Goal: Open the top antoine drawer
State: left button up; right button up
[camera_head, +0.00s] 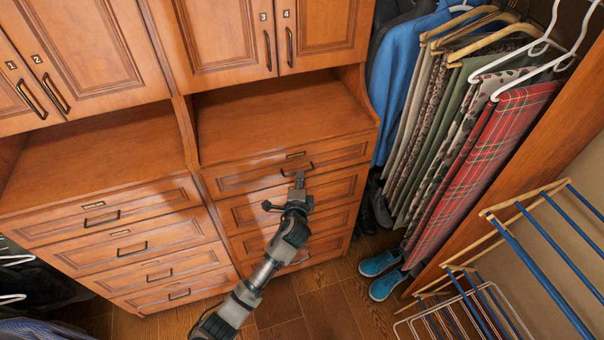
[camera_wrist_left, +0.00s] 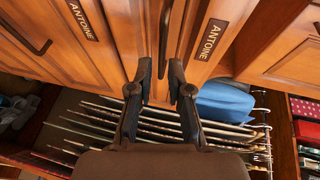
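The top drawer (camera_head: 240,182) of the right-hand wooden stack appears shut. It has a small dark label (camera_head: 295,155) and a dark bar handle (camera_head: 297,170). In the left wrist view this label reads ANTOINE (camera_wrist_left: 212,40), and the handle (camera_wrist_left: 165,40) lies ahead of my fingers, in line with the gap between them. A second ANTOINE label (camera_wrist_left: 75,20) and handle (camera_wrist_left: 35,38) belong to the drawer below. My left gripper (camera_head: 297,178) is just in front of the top handle. In the wrist view its two fingers (camera_wrist_left: 161,80) are apart; I cannot tell whether they touch the handle. My right gripper is not in view.
Another drawer stack (camera_head: 130,235) stands to the left. Cupboard doors (camera_head: 240,30) are above. Hanging trousers (camera_head: 450,130) and blue shoes (camera_head: 383,272) are to the right, beside a drying rack (camera_head: 520,260). Wooden floor (camera_head: 335,305) is clear in front.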

pick_arm(q)
jog(key=w, duration=0.4)
jog(key=shift+a+f, duration=0.3)
jog(key=shift+f, duration=0.1)
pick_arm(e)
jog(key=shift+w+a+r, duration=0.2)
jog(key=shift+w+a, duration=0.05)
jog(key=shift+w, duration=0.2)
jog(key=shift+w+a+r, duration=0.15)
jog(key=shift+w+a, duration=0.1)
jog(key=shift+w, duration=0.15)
pick_arm(q)
jog(key=shift+d, duration=0.15)
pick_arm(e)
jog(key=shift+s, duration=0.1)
pick_arm(q)
jog(key=shift+d, duration=0.2)
grip_shut()
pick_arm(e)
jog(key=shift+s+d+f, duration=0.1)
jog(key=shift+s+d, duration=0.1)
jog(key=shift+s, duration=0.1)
pick_arm(q)
jog(key=shift+a, duration=0.1)
